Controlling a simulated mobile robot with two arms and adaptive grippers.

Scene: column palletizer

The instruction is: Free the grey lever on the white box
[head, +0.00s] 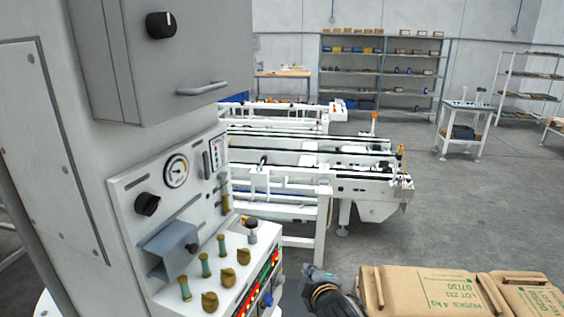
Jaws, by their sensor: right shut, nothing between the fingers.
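The white box (125,192) is a control panel on the tall light column at the left, with a gauge and black knobs on its face. A blue-grey, hood-like part (168,246) sticks out low on it, with a small dark knob at its right end. I cannot tell whether this part is the grey lever or a cover over it. My right gripper (311,273) is at the bottom middle, shut and empty, right of the box and apart from it. My left gripper is out of view.
Below the panel, a ledge (236,240) carries several brass and green knobs and red lights. A grey cabinet (165,70) with a handle hangs above. Brown sacks (430,290) lie at the bottom right.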

